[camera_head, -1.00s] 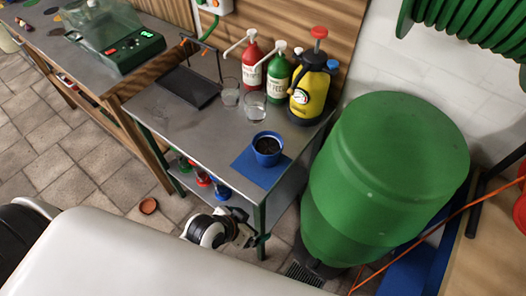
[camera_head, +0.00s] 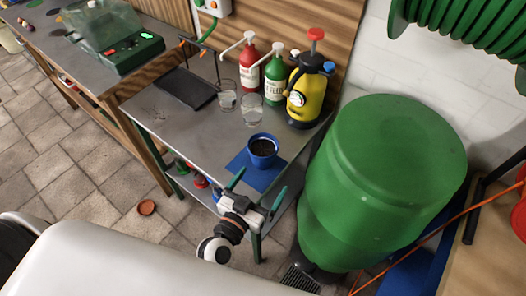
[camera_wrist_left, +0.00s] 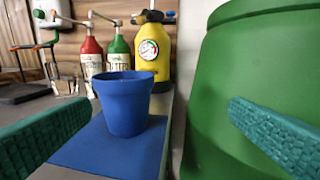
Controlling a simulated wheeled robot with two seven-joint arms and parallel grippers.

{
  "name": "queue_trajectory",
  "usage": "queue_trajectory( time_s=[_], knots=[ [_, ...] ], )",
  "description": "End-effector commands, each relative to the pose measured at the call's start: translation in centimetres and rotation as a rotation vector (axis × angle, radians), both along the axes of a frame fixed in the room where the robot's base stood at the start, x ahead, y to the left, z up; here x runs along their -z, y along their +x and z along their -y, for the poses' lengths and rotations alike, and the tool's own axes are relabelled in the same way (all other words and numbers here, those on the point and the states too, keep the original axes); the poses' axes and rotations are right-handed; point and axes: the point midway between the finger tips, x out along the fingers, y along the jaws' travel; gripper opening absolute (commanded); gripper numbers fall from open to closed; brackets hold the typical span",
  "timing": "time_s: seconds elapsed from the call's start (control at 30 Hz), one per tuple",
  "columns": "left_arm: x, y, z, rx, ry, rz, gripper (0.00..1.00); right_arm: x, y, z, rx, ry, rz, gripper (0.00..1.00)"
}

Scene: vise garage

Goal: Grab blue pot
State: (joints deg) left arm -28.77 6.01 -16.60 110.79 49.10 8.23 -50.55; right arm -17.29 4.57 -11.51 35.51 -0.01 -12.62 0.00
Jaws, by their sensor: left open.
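The blue pot (camera_head: 262,150) stands upright on a blue mat (camera_head: 239,168) near the front right of the metal table, with dark soil inside. My left gripper (camera_head: 258,184) is open and empty at the table's front edge, just short of the pot, its green fingers pointing toward it. In the left wrist view the pot (camera_wrist_left: 124,103) stands ahead between the two green fingers (camera_wrist_left: 150,132), nearer the left one, and neither finger touches it. My right gripper is not in view.
Two clear glasses (camera_head: 250,110), a red bottle (camera_head: 249,68), a green bottle (camera_head: 275,80) and a yellow sprayer (camera_head: 308,95) stand behind the pot. A large green barrel (camera_head: 385,180) stands close to the table's right side. A black tray (camera_head: 187,88) lies at the back left.

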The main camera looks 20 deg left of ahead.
Motion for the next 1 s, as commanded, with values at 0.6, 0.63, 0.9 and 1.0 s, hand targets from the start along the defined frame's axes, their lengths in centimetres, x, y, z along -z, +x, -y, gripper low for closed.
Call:
queue_trajectory(
  time_s=[0.6,0.63,0.9,1.0],
  knots=[
    [0.6,6.1,-2.8,-0.19,0.01,0.06,1.0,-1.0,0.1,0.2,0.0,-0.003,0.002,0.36],
    [0.6,6.3,-2.8,-0.19,0.009,0.061,1.0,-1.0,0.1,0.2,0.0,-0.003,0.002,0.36],
    [0.2,8.9,-2.8,-0.189,0.011,0.062,1.0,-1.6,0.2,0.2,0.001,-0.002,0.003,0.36],
    [0.1,10.5,-2.8,-0.189,0.011,0.061,1.0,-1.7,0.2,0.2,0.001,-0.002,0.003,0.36]
  ],
)
